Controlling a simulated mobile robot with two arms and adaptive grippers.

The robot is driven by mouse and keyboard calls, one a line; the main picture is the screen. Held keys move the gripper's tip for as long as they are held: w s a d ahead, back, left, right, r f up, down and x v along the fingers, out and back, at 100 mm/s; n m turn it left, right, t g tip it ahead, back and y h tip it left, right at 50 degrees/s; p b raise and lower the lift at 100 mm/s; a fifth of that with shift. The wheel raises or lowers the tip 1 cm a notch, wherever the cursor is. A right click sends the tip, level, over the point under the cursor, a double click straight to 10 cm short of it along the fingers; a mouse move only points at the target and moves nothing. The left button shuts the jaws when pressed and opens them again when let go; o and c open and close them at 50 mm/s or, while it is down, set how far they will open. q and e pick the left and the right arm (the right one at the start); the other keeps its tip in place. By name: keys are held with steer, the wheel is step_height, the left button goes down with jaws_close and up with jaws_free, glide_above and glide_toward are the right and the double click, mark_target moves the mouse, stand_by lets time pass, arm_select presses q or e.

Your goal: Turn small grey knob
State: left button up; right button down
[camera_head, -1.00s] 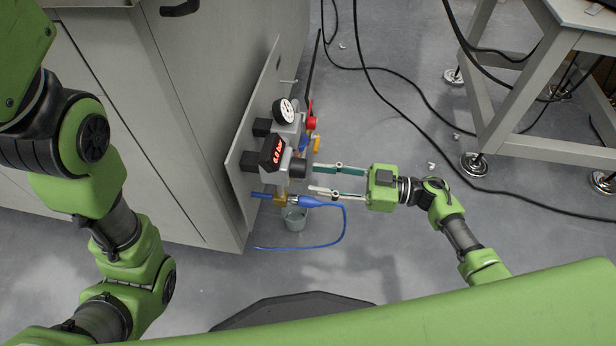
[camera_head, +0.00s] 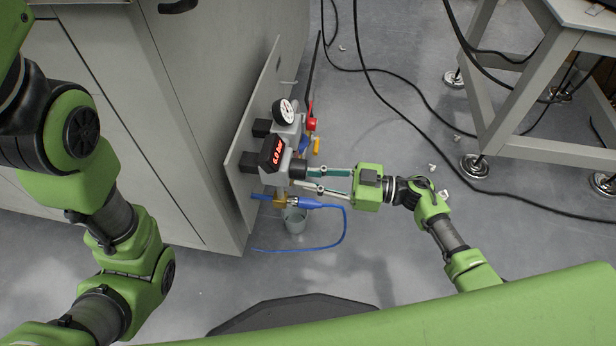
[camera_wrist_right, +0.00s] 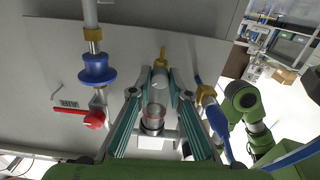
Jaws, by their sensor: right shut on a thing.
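The small grey knob (camera_wrist_right: 160,78) shows in the right wrist view as a short grey cylinder with a yellow fitting behind it. My right gripper (camera_wrist_right: 159,80) is shut on it, a teal-padded finger on either side. In the head view the right gripper (camera_head: 304,180) reaches in from the right to the valve assembly (camera_head: 275,165) on the panel; the knob cannot be made out there. A larger cylinder (camera_wrist_right: 153,118) lies between the fingers, nearer the wrist camera. My left arm is at the left of the head view, its gripper out of frame.
The assembly carries a red digital display (camera_head: 273,154), a dial gauge (camera_head: 284,110) and a red handle (camera_wrist_right: 93,119). A grey cabinet (camera_head: 170,110) is left; a frame table (camera_head: 545,100) and cables are right.

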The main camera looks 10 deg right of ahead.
steer(key=shift+n, duration=0.6)
steer(key=c, duration=1.9)
jaws_free()
steer(key=v, duration=1.2)
